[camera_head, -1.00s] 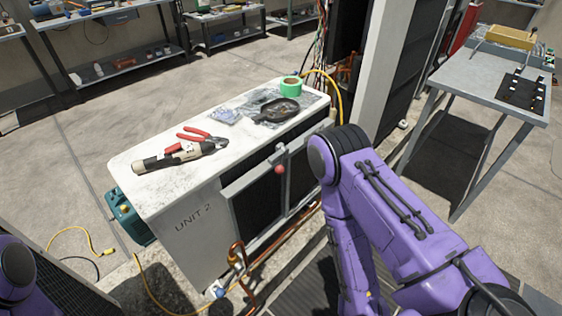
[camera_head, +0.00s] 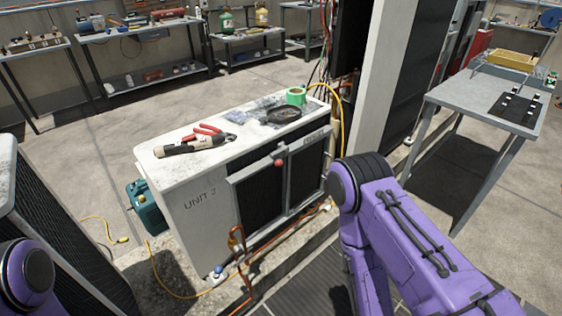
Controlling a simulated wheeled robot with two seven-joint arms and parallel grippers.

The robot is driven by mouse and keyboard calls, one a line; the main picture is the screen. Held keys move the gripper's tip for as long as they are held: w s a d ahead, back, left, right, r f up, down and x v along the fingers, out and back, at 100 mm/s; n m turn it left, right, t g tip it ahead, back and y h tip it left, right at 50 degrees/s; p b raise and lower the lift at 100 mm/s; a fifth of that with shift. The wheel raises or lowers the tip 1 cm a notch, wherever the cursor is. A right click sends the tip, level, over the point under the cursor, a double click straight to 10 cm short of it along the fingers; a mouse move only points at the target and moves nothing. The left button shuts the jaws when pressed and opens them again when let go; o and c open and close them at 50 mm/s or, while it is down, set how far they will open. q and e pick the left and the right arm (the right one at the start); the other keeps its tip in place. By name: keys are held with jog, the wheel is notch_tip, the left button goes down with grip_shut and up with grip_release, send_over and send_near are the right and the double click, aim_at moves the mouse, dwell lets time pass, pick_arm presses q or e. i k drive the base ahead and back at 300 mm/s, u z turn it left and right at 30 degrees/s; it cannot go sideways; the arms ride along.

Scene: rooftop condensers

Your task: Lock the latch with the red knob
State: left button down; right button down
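The red knob (camera_head: 279,162) shows on the latch (camera_head: 284,152) at the top middle of the front frame of the white condenser marked UNIT 2 (camera_head: 199,201). The latch is too small to tell whether it is locked. My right arm comes in from the lower right, with its purple elbow right of the condenser; its gripper is out of view. Only a bit of my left arm shows in the lower left corner, and its gripper is out of view too.
On the condenser lie red-handled pliers (camera_head: 207,132), a flashlight-like tool (camera_head: 176,149), green tape (camera_head: 296,95) and a dark pan (camera_head: 284,111). Copper pipes (camera_head: 237,240) and a yellow cable (camera_head: 157,268) run by its base. Another unit (camera_head: 50,230) stands left; a grey table (camera_head: 485,100) stands right.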

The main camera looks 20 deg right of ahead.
aim_at(283, 149)
jog(key=z, duration=0.65)
jog(key=i, duration=0.45)
jog(key=u, duration=0.7)
